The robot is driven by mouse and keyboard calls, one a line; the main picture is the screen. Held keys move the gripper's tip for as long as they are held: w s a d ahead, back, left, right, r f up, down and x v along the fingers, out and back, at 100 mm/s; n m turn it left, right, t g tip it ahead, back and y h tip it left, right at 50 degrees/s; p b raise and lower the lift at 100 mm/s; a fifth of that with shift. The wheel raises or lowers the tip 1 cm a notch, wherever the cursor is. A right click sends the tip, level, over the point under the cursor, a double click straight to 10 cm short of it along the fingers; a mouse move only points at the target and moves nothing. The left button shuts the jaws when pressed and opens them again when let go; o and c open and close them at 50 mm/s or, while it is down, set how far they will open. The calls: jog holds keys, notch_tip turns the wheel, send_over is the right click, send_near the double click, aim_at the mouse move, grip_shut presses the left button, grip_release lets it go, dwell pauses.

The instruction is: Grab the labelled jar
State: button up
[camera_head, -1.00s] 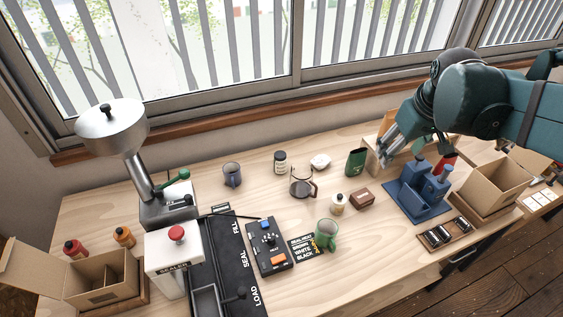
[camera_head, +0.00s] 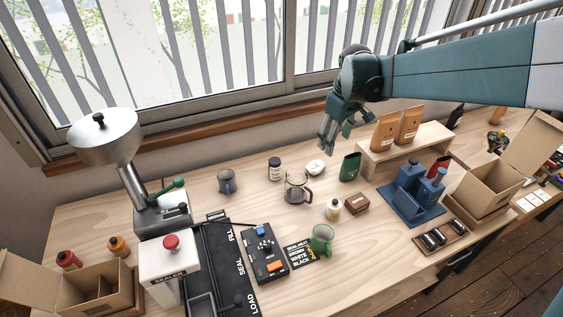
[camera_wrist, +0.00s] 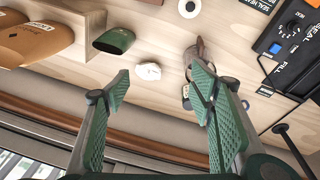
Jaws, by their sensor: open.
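The labelled jar (camera_head: 275,169) is dark with a white label. It stands upright at the back of the table, left of a white lumpy item (camera_head: 315,167). My gripper (camera_head: 335,138) is open and empty, above the table's back edge and to the right of the jar, apart from it. In the wrist view the open fingers (camera_wrist: 160,82) point towards the table. A small dark and pale piece there, beside the right finger, seems to be the jar, mostly hidden by that finger.
A glass carafe (camera_head: 297,188) stands just in front of the jar, and a dark mug (camera_head: 226,182) to its left. A green pouch (camera_head: 349,166) and a wooden riser (camera_head: 410,148) with brown bags are to the right. The window wall is close behind.

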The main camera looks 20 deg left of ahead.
aim_at(275, 161)
jog(key=w+a+f+n, duration=0.1)
jog(key=a+f+n, duration=0.1)
jog(key=a+f, duration=0.4)
jog(key=w+a+f+n+g, duration=0.1)
jog(key=a+f+n, duration=0.1)
jog(key=a+f, duration=0.5)
jog(key=w+a+f+n+g+h, duration=0.1)
jog(key=a+f, duration=0.5)
jog(key=a, duration=0.5)
jog(key=shift+a+f+n, duration=0.15)
jog(key=shift+f+n, duration=0.15)
jog(key=shift+n, duration=0.1)
jog(key=shift+w+f, duration=0.1)
jog(key=shift+f, duration=1.15)
jog(key=shift+f, duration=2.65)
jog(key=c, duration=1.1)
